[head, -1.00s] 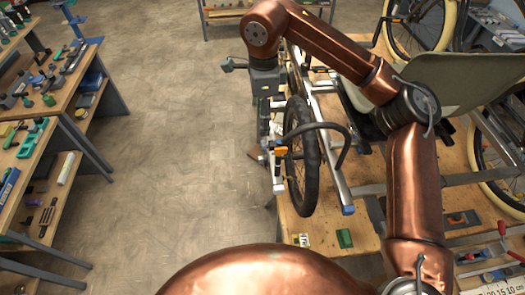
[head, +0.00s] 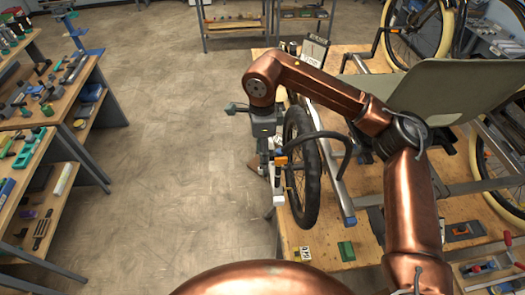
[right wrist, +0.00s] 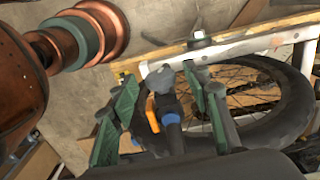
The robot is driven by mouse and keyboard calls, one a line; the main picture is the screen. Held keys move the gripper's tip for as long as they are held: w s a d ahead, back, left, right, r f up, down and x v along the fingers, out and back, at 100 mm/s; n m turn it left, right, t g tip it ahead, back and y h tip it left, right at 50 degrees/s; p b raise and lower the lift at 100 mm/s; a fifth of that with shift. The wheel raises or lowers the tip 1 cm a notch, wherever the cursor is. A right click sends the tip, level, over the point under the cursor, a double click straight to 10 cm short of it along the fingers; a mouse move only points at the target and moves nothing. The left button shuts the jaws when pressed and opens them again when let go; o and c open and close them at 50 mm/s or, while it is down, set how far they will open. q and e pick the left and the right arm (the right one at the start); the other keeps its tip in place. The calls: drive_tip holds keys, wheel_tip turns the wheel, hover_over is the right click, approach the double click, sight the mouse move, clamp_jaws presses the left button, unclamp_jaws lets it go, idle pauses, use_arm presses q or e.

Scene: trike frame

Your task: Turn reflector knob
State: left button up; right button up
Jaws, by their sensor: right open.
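The trike frame's front wheel (head: 302,168) stands at the left edge of the workbench. A small orange reflector (head: 281,161) sits beside it on a bracket. In the right wrist view the orange reflector (right wrist: 152,113) lies next to a dark knob-like part (right wrist: 163,82) with a blue ring. My right gripper (right wrist: 160,75) is open; its green fingers lie on either side of the dark part in that view. Whether they touch it, I cannot tell. In the head view my right gripper (head: 265,158) points down just left of the wheel, partly hidden by its wrist. My left gripper is not in view.
The bench (head: 297,235) carries the frame, a green block (head: 346,251) and a grey seat panel (head: 440,88). A tool table (head: 50,100) stands at the left. The floor (head: 180,150) between them is clear.

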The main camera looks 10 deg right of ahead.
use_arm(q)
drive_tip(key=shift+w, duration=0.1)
